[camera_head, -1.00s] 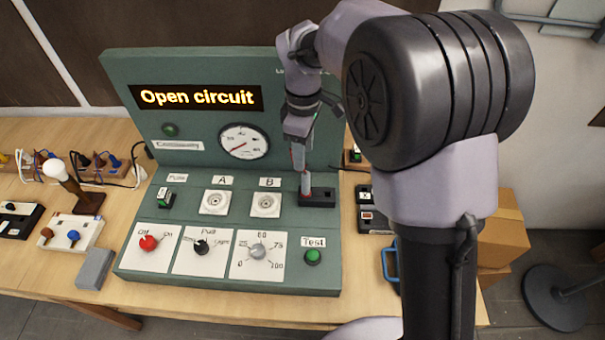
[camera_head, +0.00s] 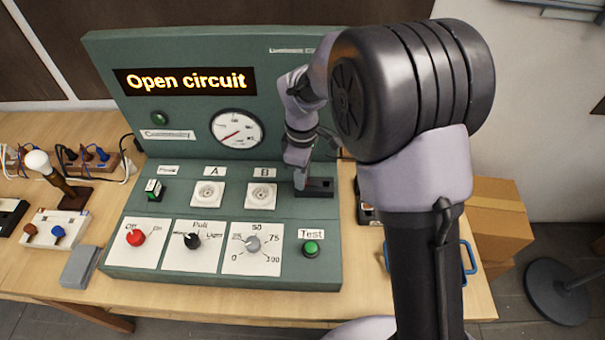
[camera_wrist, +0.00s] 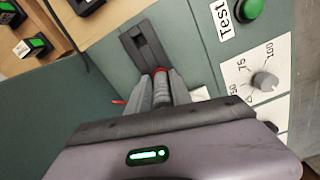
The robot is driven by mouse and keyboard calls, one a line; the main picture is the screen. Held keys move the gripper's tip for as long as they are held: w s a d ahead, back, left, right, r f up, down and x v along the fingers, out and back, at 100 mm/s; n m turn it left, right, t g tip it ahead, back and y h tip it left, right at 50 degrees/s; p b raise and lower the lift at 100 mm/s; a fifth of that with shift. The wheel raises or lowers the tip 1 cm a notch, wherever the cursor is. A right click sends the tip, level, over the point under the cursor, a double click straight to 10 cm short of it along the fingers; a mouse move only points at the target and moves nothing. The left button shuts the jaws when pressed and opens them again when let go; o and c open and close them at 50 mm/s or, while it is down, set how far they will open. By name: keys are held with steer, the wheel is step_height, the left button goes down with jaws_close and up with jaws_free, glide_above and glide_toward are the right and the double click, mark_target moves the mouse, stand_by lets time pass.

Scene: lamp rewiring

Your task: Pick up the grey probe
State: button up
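The grey probe (camera_wrist: 161,92) shows in the wrist view between the two fingers of my gripper (camera_wrist: 163,85), with a red band near its far end. The fingers lie close on both sides of it; whether they press on it is not clear. A dark holder (camera_wrist: 147,46) lies just beyond the fingertips. In the head view my gripper (camera_head: 299,182) is low over the dark holder (camera_head: 322,187) at the right of the green panel, and it hides the probe there.
The green panel (camera_head: 215,274) carries sockets A and B, knobs and a green Test button (camera_head: 311,248). Its upright back shows "Open circuit" and a dial (camera_head: 236,129). A small red part (camera_wrist: 118,102) shows beside my fingers. A cardboard box (camera_head: 497,215) stands at right.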

jaws_close()
